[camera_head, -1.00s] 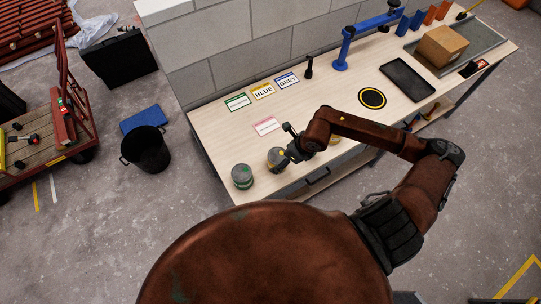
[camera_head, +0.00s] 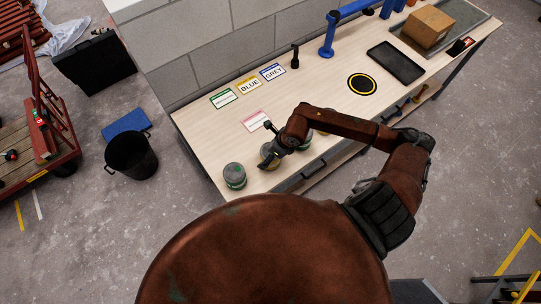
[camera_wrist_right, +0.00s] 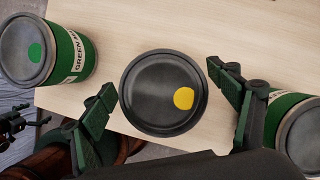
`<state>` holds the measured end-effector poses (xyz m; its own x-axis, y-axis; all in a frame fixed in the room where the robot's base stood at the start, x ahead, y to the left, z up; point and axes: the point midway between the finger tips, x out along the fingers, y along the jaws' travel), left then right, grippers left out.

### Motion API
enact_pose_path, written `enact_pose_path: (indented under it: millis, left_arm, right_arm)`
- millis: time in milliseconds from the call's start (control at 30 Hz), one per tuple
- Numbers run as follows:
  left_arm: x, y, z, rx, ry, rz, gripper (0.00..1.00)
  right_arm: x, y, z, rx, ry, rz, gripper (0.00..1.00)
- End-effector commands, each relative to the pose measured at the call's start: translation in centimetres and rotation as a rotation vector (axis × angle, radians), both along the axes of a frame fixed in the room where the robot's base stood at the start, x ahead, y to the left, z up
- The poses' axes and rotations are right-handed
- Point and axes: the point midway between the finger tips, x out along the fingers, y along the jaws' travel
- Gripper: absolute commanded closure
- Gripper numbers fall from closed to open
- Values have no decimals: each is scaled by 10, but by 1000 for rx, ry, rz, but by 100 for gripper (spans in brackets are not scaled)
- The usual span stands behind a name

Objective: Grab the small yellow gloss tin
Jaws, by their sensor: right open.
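A round tin with a dark grey lid and a yellow dot (camera_wrist_right: 184,98) stands upright on the bench in the right wrist view. It also shows, partly covered by my gripper, in the head view (camera_head: 266,153). My right gripper (camera_wrist_right: 160,79) is open, with one finger on each side of this tin and gaps between. In the head view the right gripper (camera_head: 268,146) is over the tin. The tin's side label is hidden. A dark jointed part, probably my left gripper (camera_wrist_right: 14,122), shows at the left edge of the wrist view; its fingers are unclear.
A green-dot tin (camera_wrist_right: 67,55) stands to the left, also in the head view (camera_head: 234,176). Another green-labelled tin (camera_wrist_right: 300,135) is close beyond the right finger. Cards, a black-and-yellow disc (camera_head: 362,84), a dark tray (camera_head: 395,62) and a cardboard box (camera_head: 428,27) lie farther back.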

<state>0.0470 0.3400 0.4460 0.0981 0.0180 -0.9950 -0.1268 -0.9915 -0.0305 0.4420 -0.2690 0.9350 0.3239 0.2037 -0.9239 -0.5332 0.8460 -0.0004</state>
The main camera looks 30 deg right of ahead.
Motion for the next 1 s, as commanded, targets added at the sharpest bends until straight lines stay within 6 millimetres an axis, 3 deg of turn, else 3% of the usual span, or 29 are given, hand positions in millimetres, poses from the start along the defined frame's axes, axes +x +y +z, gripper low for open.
enact_pose_path:
  millis: [200,500,1000]
  left_arm:
    - [1,0,8,0,-1,0,0]
    - [1,0,8,0,-1,0,0]
    - [0,0,8,0,0,0,0]
  right_arm:
    - [11,4,-26,2,0,-3,18]
    - [12,4,-32,0,0,-4,18]
    - [12,4,-31,1,0,-4,52]
